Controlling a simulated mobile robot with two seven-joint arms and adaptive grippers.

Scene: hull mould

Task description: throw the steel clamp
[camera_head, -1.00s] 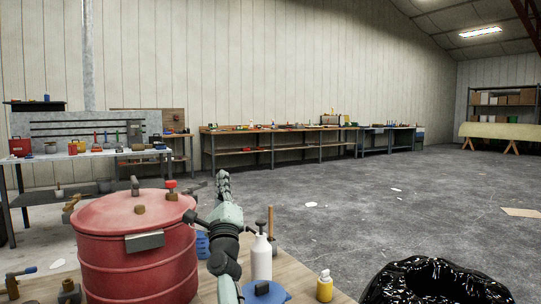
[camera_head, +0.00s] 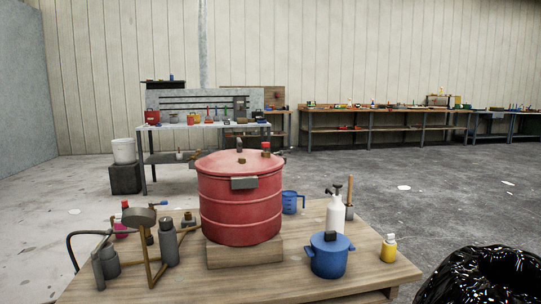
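I cannot pick out the steel clamp with certainty. A red ribbed drum (camera_head: 240,212) stands on a wooden block (camera_head: 244,252) on the wooden table (camera_head: 330,284). A grey metal piece (camera_head: 244,183) sits at the front of its rim, and small fittings are on its lid. A black bin lined with a shiny plastic bag (camera_head: 478,284) stands at the lower right, partly cut off by the picture edge; its contents are hidden. Neither of my grippers is in view.
On the table stand a blue pot (camera_head: 329,257), a white spray bottle (camera_head: 335,214), a yellow bottle (camera_head: 388,248), a blue jug (camera_head: 291,203), and a brass stand (camera_head: 150,262) beside grey canisters. Workbenches line the back wall. The grey floor (camera_head: 405,215) to the right is mostly clear.

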